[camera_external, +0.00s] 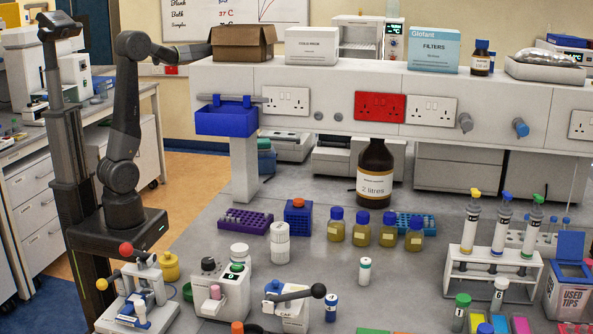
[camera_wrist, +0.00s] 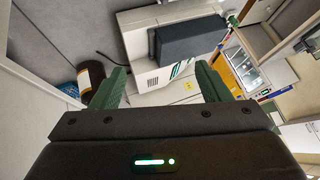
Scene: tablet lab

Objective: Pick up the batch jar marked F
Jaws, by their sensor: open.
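I cannot read a letter F on any jar in either view. In the external view, small labelled jars stand on the grey bench: a green-capped one (camera_external: 365,270), a blue-capped one (camera_external: 331,308), another green-capped one (camera_external: 460,313) and a white-capped one (camera_external: 499,292). Several amber jars with blue caps, including one at the left (camera_external: 336,226), stand in a row farther back. My gripper (camera_wrist: 160,84) shows two green fingers spread apart in the wrist view, with nothing held between them. In the external view my arm is raised at the left, reaching toward the cardboard box, with its end partly hidden.
A large brown bottle (camera_external: 374,174) stands behind the amber jars. A shelf (camera_external: 330,90) with sockets runs above the bench. A rack of pipettes (camera_external: 494,270) stands at the right and small instruments (camera_external: 222,283) at the front left. The bench centre has free room.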

